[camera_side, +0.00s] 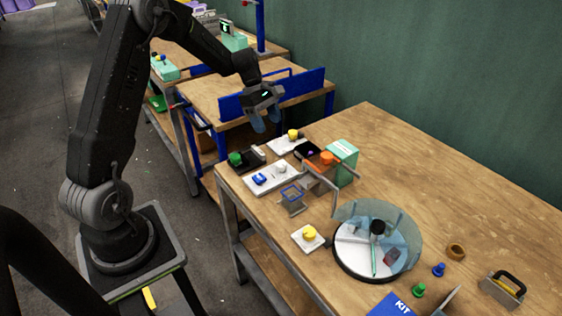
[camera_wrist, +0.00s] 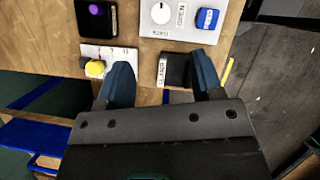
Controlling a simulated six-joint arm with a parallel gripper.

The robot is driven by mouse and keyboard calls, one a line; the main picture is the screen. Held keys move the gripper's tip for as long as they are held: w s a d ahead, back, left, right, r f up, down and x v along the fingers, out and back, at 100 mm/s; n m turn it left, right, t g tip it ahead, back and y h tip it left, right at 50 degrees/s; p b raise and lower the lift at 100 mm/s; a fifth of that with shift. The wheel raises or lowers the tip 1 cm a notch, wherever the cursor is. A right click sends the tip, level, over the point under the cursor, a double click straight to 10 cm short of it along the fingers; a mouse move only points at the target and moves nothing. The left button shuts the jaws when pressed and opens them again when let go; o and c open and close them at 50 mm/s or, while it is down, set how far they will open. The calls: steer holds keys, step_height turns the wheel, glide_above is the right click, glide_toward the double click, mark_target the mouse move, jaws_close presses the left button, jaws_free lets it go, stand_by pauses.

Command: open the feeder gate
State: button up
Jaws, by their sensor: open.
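My gripper (camera_side: 266,120) is open and empty, fingers pointing down, in the air beyond the far-left end of the front bench. In the wrist view its two blue fingers (camera_wrist: 162,66) stand apart, with a black unit bearing a pale label (camera_wrist: 174,69) between them. In the side view that unit carries a green knob (camera_side: 235,159). A white panel (camera_side: 263,186) holds a blue switch (camera_side: 259,179) and a pale dial (camera_side: 281,167). A yellow knob (camera_side: 292,134) sits on a white plate, left of the fingers in the wrist view (camera_wrist: 95,69). I cannot tell which part is the feeder gate.
A black box with a purple button (camera_side: 307,150), an orange part (camera_side: 327,158) and a mint box (camera_side: 343,162) stand nearby. A clear round guard (camera_side: 405,240) and another yellow knob (camera_side: 309,232) are nearer. A blue-railed bench (camera_side: 290,92) stands behind. The bench's right rear is clear.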

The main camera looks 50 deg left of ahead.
mark_target(282, 164)
steer(key=x, duration=1.3)
steer(key=shift+d+f, duration=0.1)
steer(key=shift+f, duration=0.1)
steer(key=c, duration=0.9)
